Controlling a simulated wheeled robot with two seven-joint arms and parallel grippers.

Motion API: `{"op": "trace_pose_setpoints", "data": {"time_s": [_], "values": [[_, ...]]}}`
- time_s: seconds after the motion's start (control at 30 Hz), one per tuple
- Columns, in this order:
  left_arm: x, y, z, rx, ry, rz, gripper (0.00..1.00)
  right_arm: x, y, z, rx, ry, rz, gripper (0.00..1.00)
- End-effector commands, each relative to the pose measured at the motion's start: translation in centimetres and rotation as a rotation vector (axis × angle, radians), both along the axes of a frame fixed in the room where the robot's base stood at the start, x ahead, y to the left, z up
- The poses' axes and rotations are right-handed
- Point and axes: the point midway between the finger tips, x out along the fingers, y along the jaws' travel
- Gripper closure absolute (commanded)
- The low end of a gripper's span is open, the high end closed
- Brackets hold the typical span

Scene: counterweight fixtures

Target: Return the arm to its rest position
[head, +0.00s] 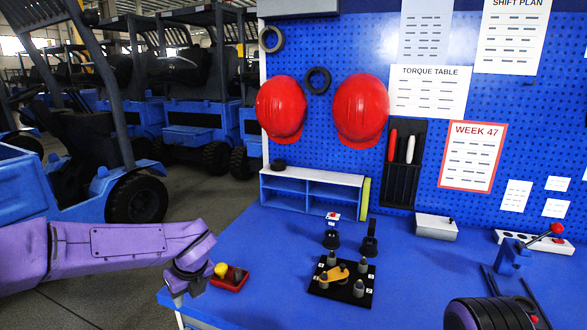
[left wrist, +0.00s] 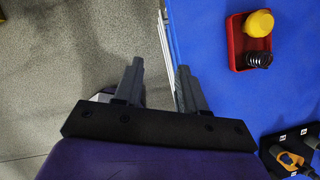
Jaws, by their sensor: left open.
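My left arm (head: 120,250) is purple and reaches in from the left. Its gripper (head: 181,289) points down at the left edge of the blue table (head: 270,240). In the left wrist view the two grey fingers (left wrist: 160,72) stand apart with nothing between them. They are over the table edge and the floor. A red tray (head: 226,287) with a yellow knob (head: 221,270) and a dark spring (head: 238,273) sits just right of the gripper, apart from it. A dark, purple-ended part, seemingly of my right arm, shows at the bottom right; its fingers cannot be made out.
A black plate (head: 323,290) with pegs and an orange lever (head: 335,273) lies mid-table. A lever fixture with a red ball (head: 557,228) stands right. A blue shelf (head: 312,190) and a pegboard with red helmets (head: 360,110) are behind. Forklifts (head: 135,195) stand at left.

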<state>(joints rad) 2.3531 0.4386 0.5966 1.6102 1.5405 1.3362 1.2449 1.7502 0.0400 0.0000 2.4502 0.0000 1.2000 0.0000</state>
Motion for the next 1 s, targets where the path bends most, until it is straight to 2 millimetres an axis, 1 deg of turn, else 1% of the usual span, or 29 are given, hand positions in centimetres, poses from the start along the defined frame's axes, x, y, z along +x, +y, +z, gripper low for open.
{"op": "trace_pose_setpoints", "data": {"time_s": [0.03, 0.07, 0.17, 0.2, 0.23, 0.27, 0.3, 0.37, 0.4, 0.47, 0.5, 0.53, 0.6, 0.7, 1.0], "values": [[-0.6, 0.9, -2.1, 0.131, 0.046, -0.182, 0.60, 0.0, 0.0, 0.0, 0.000, 0.000, 0.000, 1.00], [-1.0, 1.5, -3.4, 0.222, 0.083, -0.318, 0.60, 0.0, 0.0, 0.0, 0.000, 0.000, 0.000, 1.00], [-3.2, 3.4, -8.7, 0.562, 0.279, -0.856, 0.60, 0.0, 0.0, -0.1, 0.000, 0.000, 0.000, 1.00], [-4.6, 3.8, -11.3, 0.704, 0.390, -1.117, 0.60, 0.0, 0.0, -0.1, 0.000, 0.000, 0.000, 1.00], [-6.0, 4.0, -13.4, 0.807, 0.480, -1.327, 0.60, 0.0, 0.0, 0.0, 0.000, 0.000, 0.000, 1.00], [-7.8, 4.1, -15.5, 0.896, 0.571, -1.541, 0.60, 0.0, 0.0, 0.0, 0.000, 0.000, 0.000, 1.00], [-10.3, 4.0, -18.1, 0.995, 0.678, -1.811, 0.60, 0.0, 0.0, 0.0, 0.000, 0.000, 0.000, 1.00], [-14.6, 3.7, -21.5, 1.087, 0.798, -2.168, 0.60, 0.0, 0.0, 0.0, 0.000, 0.000, 0.000, 1.00], [-17.7, 3.6, -23.4, 1.116, 0.852, -2.377, 0.60, 0.0, 0.0, 0.0, 0.000, 0.000, 0.000, 1.00], [-22.4, 3.5, -25.6, 1.121, 0.895, -2.643, 0.60, 0.0, 0.0, 0.0, 0.000, 0.000, 0.000, 1.00], [-25.4, 3.6, -26.6, 1.099, 0.903, -2.783, 0.60, 0.0, 0.0, 0.0, 0.000, 0.000, 0.000, 1.00], [-27.5, 3.7, -27.2, -1.039, -0.878, 2.781, 0.60, 0.0, 0.0, 0.0, 0.000, 0.000, 0.000, 1.00], [-31.6, 4.4, -28.1, -0.904, -0.833, 2.735, 0.60, 0.0, 0.0, 0.0, 0.000, 0.000, 0.000, 1.00], [-35.2, 5.6, -28.8, -0.780, -0.847, 2.703, 0.60, 0.0, 0.0, 0.0, 0.000, 0.000, 0.000, 1.00], [-35.2, 5.6, -28.8, -0.780, -0.847, 2.703, 0.60, 0.0, 0.0, 0.0, 0.000, 0.000, 0.000, 1.00]]}}
